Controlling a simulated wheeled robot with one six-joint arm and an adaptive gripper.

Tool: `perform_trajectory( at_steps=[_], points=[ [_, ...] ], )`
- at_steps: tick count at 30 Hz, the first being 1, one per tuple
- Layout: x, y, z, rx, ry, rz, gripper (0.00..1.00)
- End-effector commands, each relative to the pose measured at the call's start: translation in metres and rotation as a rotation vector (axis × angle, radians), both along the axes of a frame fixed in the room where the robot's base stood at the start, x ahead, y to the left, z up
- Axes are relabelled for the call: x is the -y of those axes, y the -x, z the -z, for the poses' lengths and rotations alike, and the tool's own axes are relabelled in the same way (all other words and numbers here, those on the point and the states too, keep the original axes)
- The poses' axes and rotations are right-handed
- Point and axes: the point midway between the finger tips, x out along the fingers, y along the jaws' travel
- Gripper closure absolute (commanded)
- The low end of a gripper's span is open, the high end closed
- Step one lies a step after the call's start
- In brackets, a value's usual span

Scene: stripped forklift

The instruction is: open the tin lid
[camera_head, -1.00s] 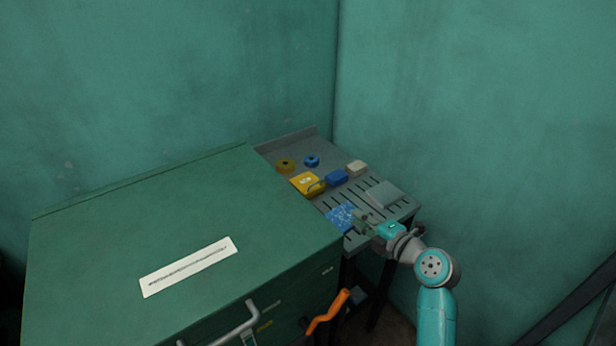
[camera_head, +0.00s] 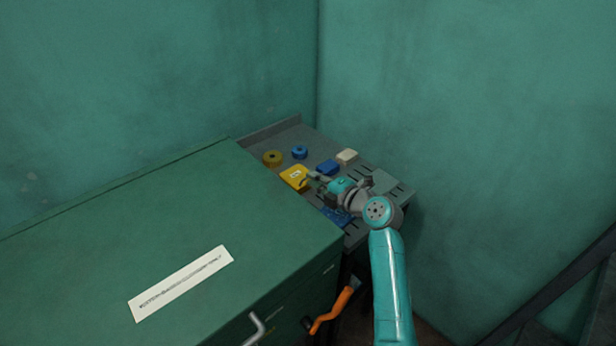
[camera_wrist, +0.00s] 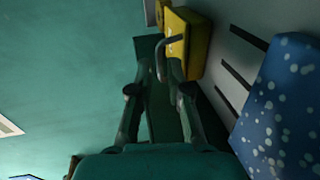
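The yellow tin (camera_head: 294,177) lies on the grey metal shelf beside the green cabinet. It also shows at the top of the wrist view (camera_wrist: 188,42), with a curved grey handle (camera_wrist: 162,50) on its side facing my gripper. My gripper (camera_head: 311,179) is just right of the tin in the head view. In the wrist view my two fingers (camera_wrist: 160,70) stand apart, and the handle shows close to and partly between their tips. I cannot tell whether they touch it. Part of the tin's right side is hidden in the head view.
The green cabinet (camera_head: 120,235) stands at the left, close to my gripper. The grey shelf (camera_head: 268,135) also holds a yellow-brown roll (camera_head: 272,158), a blue roll (camera_head: 299,152), a blue box (camera_head: 327,167), a cream block (camera_head: 347,156) and a speckled blue sheet (camera_wrist: 280,110).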

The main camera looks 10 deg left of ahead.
Motion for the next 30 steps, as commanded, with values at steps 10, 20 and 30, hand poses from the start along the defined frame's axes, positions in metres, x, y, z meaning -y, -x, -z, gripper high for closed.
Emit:
perform_trajectory(
  at_steps=[10,20,30],
  points=[
    [-0.023,-0.018,0.006,0.000,0.000,0.000,0.83],
    [-0.024,-0.018,0.006,0.000,0.000,0.000,0.98],
    [-0.024,-0.018,0.006,-0.001,0.002,0.000,1.00]
  ],
)
